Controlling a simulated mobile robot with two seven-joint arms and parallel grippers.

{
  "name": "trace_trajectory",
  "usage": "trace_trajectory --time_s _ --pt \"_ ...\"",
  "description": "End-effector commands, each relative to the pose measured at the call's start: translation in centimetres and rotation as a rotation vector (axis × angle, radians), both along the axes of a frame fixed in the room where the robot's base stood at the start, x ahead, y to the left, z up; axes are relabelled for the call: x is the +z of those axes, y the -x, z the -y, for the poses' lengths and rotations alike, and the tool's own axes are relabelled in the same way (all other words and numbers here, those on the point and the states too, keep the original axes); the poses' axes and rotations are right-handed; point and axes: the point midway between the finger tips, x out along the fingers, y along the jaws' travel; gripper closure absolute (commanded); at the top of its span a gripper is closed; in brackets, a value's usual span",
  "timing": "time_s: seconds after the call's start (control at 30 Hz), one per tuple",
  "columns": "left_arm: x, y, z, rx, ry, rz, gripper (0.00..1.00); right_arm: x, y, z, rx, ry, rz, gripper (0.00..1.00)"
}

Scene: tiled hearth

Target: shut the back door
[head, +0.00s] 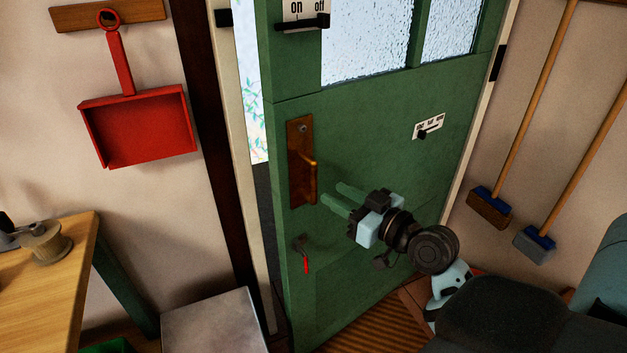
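The green back door (385,120) has frosted panes in its upper part and hinges on its right side. It stands ajar, with a bright gap to the outside between its left edge and the pale door frame (250,190). My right gripper (336,198) is in front of the door, just right of and a little below the lever. Its two fingers are apart with nothing seen between them. I cannot tell whether the fingertips touch the door. My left gripper is not in view.
A red dustpan (140,125) hangs on the left wall. A wooden table (45,285) and a grey-topped box (213,325) stand at the lower left. Two brooms (490,207) hang on the right wall. A small red-tipped key or hook (305,262) hangs on the door.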

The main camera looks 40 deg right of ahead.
Motion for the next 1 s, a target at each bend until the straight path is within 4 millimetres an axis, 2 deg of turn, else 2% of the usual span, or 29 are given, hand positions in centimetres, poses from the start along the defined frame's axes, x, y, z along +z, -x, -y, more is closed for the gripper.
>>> trace_trajectory --time_s 0.3,0.5,0.87,0.9,1.0 --pt "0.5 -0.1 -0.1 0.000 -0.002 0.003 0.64 0.3 -4.4 -0.8 0.000 -0.004 0.003 0.68" --pt "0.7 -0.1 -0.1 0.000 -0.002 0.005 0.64 0.1 -6.5 -1.1 -0.001 -0.002 0.002 0.68" --pt "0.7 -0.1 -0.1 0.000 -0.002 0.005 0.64 0.0 -7.1 -1.3 0.000 0.001 -0.001 0.68" --pt "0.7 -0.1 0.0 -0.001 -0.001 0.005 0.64 0.0 -7.1 -1.3 0.000 0.000 0.000 0.69" --pt "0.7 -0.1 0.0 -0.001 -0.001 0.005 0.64 0.0 -7.1 -1.3 0.000 0.000 0.000 0.82"
